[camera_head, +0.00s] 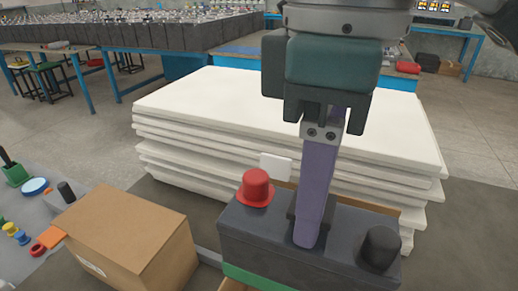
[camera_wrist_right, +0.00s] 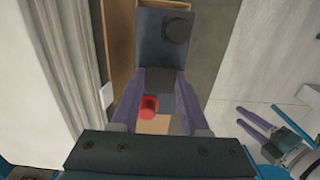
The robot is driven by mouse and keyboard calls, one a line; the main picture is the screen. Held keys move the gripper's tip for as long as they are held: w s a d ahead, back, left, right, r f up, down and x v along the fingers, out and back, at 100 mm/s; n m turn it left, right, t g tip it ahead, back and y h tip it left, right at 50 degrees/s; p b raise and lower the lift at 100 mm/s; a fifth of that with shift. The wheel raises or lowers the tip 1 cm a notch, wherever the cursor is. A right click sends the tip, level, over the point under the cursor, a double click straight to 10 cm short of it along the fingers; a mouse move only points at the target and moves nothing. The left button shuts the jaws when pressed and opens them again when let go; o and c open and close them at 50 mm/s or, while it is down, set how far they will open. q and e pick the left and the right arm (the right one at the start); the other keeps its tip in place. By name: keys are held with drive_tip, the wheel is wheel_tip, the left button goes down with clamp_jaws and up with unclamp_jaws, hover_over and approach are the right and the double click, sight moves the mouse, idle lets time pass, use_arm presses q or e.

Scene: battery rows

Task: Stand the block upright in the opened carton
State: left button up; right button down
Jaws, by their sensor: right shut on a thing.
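The block (camera_head: 280,238) is a dark grey battery with a green band low down, a red terminal (camera_head: 255,188) and a black terminal (camera_head: 380,248) on top. It is upright. My right gripper (camera_head: 308,225) is shut on it from above, with a purple finger on its near side. Both fingers show around the block (camera_wrist_right: 165,60) in the right wrist view. The opened carton (camera_wrist_right: 121,45) shows as brown cardboard edges around and below the block; whether the block touches its floor is hidden. My left gripper (camera_wrist_right: 262,122) is open and apart, in the right wrist view only.
A closed brown box (camera_head: 120,235) stands just left of the block. A stack of white sheets (camera_head: 210,105) lies right behind. A grey panel with coloured buttons (camera_head: 25,225) is at the far left. Blue benches and stools stand farther back.

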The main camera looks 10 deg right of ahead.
sight(301, 267)
wheel_tip(301, 267, down, 11)
drive_tip(key=shift+r+b, duration=0.2)
drive_tip(key=shift+b, duration=0.65)
wheel_tip(301, 267, down, 5)
drive_tip(key=shift+w+b, duration=0.1)
drive_tip(key=shift+b, duration=0.4)
drive_tip(key=shift+f, duration=0.6)
drive_tip(key=shift+c, duration=2)
unclamp_jaws()
drive_tip(key=shift+f, duration=0.1)
